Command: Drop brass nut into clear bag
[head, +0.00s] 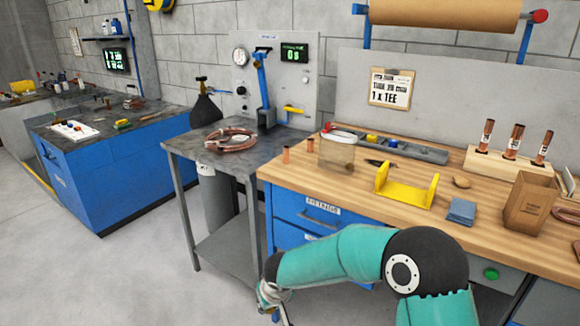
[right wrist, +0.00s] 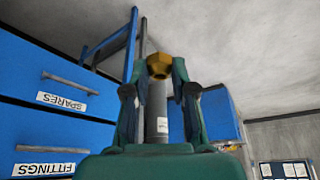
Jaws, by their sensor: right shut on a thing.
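The brass nut (right wrist: 159,67) is held between the fingertips of my right gripper (right wrist: 160,72) in the right wrist view. In the head view my right gripper (head: 273,304) hangs low at the bottom, in front of the bench, and the nut cannot be made out there. The clear bag (head: 337,153) stands upright near the left end of the wooden bench, with a red and white piece at its top. My right gripper is well below the bag and apart from it. My left gripper is not in view.
Two short copper pieces (head: 287,155) stand left of the bag. A grey parts tray (head: 408,149) lies behind it, and a yellow bracket (head: 406,187) stands to its right. A cardboard box (head: 531,203) and blue cloth (head: 461,211) are farther right. Blue drawers (head: 290,207) front the bench.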

